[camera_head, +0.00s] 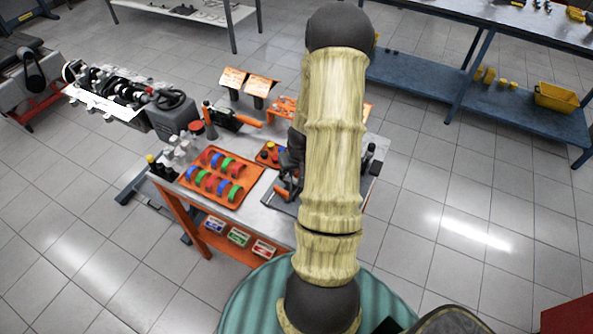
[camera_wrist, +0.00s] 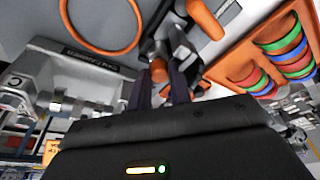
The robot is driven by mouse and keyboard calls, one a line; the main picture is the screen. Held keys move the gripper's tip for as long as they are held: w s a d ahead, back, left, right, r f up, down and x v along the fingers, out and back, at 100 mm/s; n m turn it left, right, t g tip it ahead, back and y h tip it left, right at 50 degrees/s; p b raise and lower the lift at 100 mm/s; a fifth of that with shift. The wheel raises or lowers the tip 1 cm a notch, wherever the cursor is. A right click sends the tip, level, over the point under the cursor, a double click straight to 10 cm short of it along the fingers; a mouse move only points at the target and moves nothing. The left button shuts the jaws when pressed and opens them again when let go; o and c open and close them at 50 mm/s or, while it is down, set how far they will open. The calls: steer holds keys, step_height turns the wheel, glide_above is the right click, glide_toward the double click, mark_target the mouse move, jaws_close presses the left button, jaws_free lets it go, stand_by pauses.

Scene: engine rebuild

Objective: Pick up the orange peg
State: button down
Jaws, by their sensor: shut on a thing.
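The orange peg (camera_wrist: 158,74) shows in the wrist view as a small orange piece between my fingertips. My gripper (camera_wrist: 161,84) is shut on it, with one dark finger on either side. Most of the peg is hidden by the fingers and the gripper body. In the head view my arm covers much of the table's right part, and my gripper (camera_head: 290,172) shows only as a dark shape at the arm's left edge. I cannot make out the peg there.
An orange tray (camera_head: 236,199) with coloured rings lies left of my gripper on the work table; it also shows in the wrist view (camera_wrist: 225,66). An orange ring (camera_wrist: 66,22) and grey metal parts lie nearby. An engine (camera_head: 110,88) stands at the left. Floor at the right is clear.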

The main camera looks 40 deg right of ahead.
mark_target(296, 172)
step_height(296, 172, up, 9)
steer(key=p, duration=0.6)
steer(key=shift+w+a+f, duration=0.1)
